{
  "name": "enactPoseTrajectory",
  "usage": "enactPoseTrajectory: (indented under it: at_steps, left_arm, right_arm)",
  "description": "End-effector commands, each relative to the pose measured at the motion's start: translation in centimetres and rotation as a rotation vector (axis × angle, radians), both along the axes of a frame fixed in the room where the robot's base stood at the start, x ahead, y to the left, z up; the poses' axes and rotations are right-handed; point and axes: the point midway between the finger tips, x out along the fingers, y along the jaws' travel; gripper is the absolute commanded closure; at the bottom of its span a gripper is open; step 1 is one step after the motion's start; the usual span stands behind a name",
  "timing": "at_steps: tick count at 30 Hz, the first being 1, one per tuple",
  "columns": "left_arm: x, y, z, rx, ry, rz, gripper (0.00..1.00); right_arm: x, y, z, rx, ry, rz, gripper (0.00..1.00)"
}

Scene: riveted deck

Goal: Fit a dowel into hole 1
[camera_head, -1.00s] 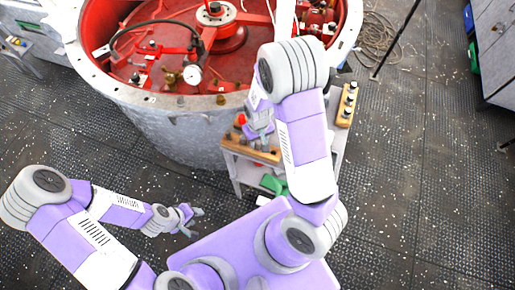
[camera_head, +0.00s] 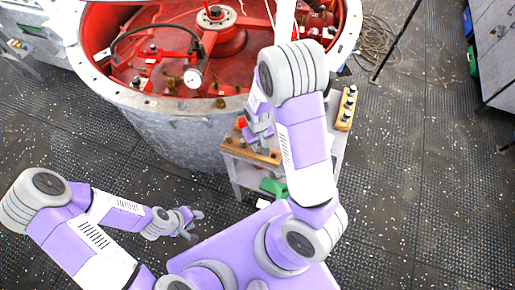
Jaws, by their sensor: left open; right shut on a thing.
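My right gripper (camera_head: 262,138) is over the small grey table, partly covered by my own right arm. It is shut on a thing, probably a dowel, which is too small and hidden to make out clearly. Just under it is a wooden block (camera_head: 236,149) with dark spots along its top, at the table's left front. I cannot tell which spot is hole 1, or whether the held thing touches the block. A second wooden block (camera_head: 344,119) with several dark pegs is at the table's right. My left gripper (camera_head: 196,223) is open and empty, low at the left, away from the table.
A large round metal vessel (camera_head: 180,125) with a red inside stands behind and left of the table (camera_head: 334,152). A small red thing (camera_head: 241,123) is beside my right gripper. A green thing (camera_head: 272,187) is low on the table.

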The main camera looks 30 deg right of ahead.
Motion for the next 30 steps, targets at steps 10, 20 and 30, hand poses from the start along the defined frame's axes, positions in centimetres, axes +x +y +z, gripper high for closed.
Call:
enactPoseTrajectory:
  at_steps: [10,20,30]
  left_arm:
    - [0.0,0.0,1.2,0.000,0.000,0.000,0.57]
    - [0.0,0.0,2.2,0.000,0.000,0.000,0.57]
    - [0.0,0.0,3.2,0.000,0.000,0.000,0.57]
  right_arm:
    - [0.0,0.0,1.4,0.000,0.000,0.000,1.00]
    - [0.0,0.0,2.6,0.000,0.000,0.000,1.00]
    - [0.0,0.0,3.8,0.000,-0.001,0.000,1.00]
